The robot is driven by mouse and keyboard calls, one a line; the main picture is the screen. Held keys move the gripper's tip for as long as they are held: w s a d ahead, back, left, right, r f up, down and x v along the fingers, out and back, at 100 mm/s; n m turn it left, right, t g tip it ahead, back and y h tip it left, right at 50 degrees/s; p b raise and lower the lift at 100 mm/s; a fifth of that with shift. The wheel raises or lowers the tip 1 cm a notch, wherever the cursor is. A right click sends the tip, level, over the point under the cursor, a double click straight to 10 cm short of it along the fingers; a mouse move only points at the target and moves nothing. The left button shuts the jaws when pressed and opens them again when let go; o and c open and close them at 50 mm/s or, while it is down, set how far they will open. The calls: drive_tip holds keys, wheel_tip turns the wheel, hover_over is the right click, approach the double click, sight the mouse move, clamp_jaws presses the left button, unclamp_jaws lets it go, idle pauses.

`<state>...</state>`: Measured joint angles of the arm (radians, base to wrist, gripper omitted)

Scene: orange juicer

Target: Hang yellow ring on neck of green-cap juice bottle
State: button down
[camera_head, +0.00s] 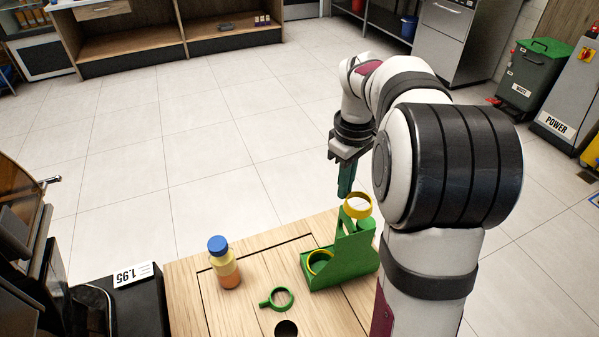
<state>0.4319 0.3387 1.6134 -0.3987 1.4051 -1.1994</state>
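A yellow ring (358,211) is at the top of a green stand (352,252), just below my fingertips. A second yellow ring (312,268) rests low on the stand's left side. My gripper (345,192) points down with teal fingers close to the upper ring. The fingers overlap in this view, so I cannot tell whether they touch or hold it. A bottle of orange juice (229,273) stands upright on the wooden table at left.
A black unit with a 1.95 price sign (133,275) borders the left side.

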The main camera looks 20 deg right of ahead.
wheel_tip(320, 180, down, 5)
drive_tip(key=d, duration=0.2)
drive_tip(key=shift+s+d+f+n, duration=0.2)
drive_tip(key=shift+s+d+n, duration=0.05)
drive_tip(key=shift+d+n, duration=0.05)
drive_tip(key=shift+f, duration=1.1)
idle(1.3)
drive_tip(key=c, duration=0.6)
unclamp_jaws()
wheel_tip(320, 180, up, 7)
idle(1.0)
